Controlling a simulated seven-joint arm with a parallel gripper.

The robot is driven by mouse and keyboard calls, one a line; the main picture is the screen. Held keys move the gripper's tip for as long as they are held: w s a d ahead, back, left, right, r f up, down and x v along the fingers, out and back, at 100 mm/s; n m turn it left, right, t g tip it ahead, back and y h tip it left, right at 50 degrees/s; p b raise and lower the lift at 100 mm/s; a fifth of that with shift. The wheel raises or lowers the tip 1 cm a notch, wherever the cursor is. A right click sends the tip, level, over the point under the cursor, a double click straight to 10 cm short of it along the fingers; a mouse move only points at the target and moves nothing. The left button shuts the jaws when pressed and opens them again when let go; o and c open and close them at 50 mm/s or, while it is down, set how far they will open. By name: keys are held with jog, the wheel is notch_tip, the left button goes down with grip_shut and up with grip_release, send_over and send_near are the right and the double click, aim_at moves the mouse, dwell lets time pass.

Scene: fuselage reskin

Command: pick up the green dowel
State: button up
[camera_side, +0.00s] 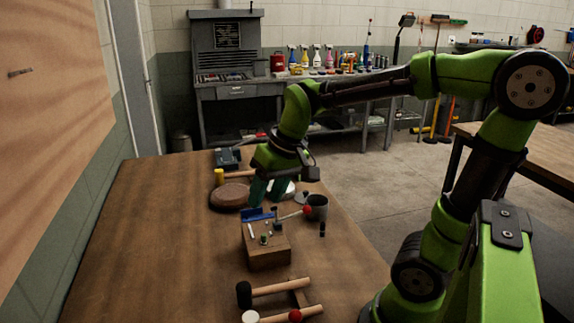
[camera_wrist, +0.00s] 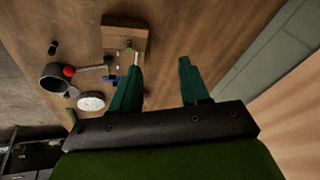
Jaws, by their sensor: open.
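A small green piece (camera_side: 263,239), which looks like the green dowel, is at a wooden block (camera_side: 268,258) on the bench. In the wrist view the green piece (camera_wrist: 129,44) shows on the block (camera_wrist: 115,31), left of my fingers; its exact shape is too small to tell. My gripper (camera_side: 268,194) points down beyond the block in the side view, apart from it. In the wrist view my gripper (camera_wrist: 160,67) has its two teal fingers spread, with only bare bench between them.
A grey cup (camera_side: 317,207) and a red-tipped tool (camera_side: 306,210) stand close right of the block. A blue piece (camera_side: 258,215) lies at its far edge. Mallets (camera_side: 275,290) lie in front. A round brown board (camera_side: 228,198) is behind. The bench's left side is clear.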

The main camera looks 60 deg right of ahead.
aim_at(264, 234)
jog(key=w+d+n+g+h, duration=0.1)
jog(key=w+d+n+g, duration=0.1)
jog(key=w+d+g, duration=0.35)
jog(key=shift+t, duration=0.85)
jog(key=f, duration=1.1)
jog(key=d+f, duration=0.1)
jog(key=f, duration=0.4)
jog(key=shift+w+f, duration=0.15)
jog(key=shift+f, duration=0.15)
jog(key=shift+c, duration=0.4)
grip_shut()
